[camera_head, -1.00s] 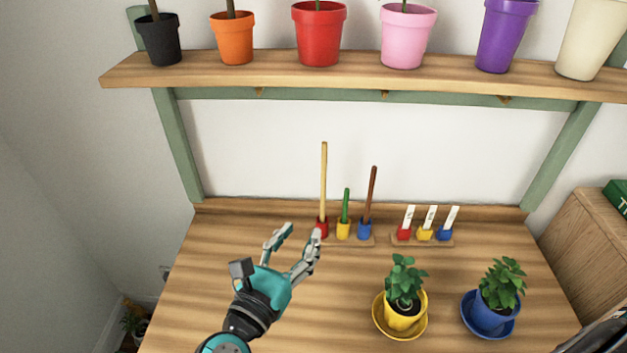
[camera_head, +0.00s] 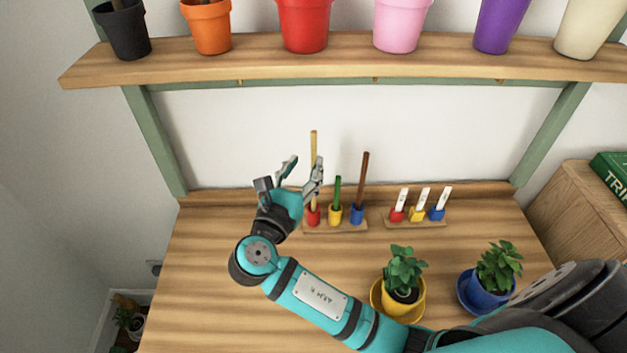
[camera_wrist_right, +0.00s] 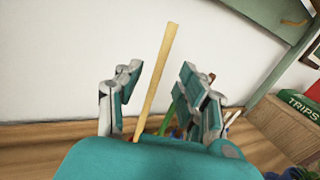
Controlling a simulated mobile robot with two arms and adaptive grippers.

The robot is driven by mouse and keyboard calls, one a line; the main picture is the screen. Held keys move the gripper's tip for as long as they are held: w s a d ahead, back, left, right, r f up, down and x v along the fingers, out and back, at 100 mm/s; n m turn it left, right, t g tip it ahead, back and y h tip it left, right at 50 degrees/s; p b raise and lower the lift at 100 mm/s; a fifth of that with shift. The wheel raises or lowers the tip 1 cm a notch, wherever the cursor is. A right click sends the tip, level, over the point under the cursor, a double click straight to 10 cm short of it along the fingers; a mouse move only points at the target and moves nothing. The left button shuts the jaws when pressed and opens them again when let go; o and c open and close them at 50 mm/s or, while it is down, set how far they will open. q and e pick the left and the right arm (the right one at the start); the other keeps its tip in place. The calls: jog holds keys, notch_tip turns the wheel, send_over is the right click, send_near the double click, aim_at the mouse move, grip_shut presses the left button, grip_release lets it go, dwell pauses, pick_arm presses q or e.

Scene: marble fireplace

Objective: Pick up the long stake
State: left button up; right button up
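The long stake (camera_head: 313,143) is pale yellow wood and stands upright in a red holder (camera_head: 313,216) at the left end of a small wooden rack. My right gripper (camera_head: 300,172) is open beside it, and its right finger covers part of the stake in the head view. In the right wrist view the long stake (camera_wrist_right: 157,80) rises between the two open finger groups (camera_wrist_right: 150,98), apart from both as far as I can tell. A short green stake (camera_head: 337,190) and a brown stake (camera_head: 363,180) stand to its right. My left gripper does not show.
White labels in a second rack (camera_head: 415,222) stand to the right. Plants in a yellow pot (camera_head: 402,298) and a blue pot (camera_head: 487,290) stand at the front right. A shelf (camera_head: 350,64) with several pots hangs above. The table's left side is clear.

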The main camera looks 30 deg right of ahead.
aim_at(313, 153)
jog(key=shift+w+d, duration=0.15)
jog(key=shift+d, duration=0.1)
jog(key=shift+w+d+r, duration=0.1)
jog(key=shift+w+d, duration=0.05)
jog(key=shift+d, duration=0.05)
jog(key=p+x, duration=0.1)
jog(key=x, duration=0.3)
jog(key=shift+w+d, duration=0.25)
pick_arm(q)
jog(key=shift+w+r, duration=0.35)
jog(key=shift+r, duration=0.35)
pick_arm(e)
jog(key=shift+c, duration=1)
grip_shut()
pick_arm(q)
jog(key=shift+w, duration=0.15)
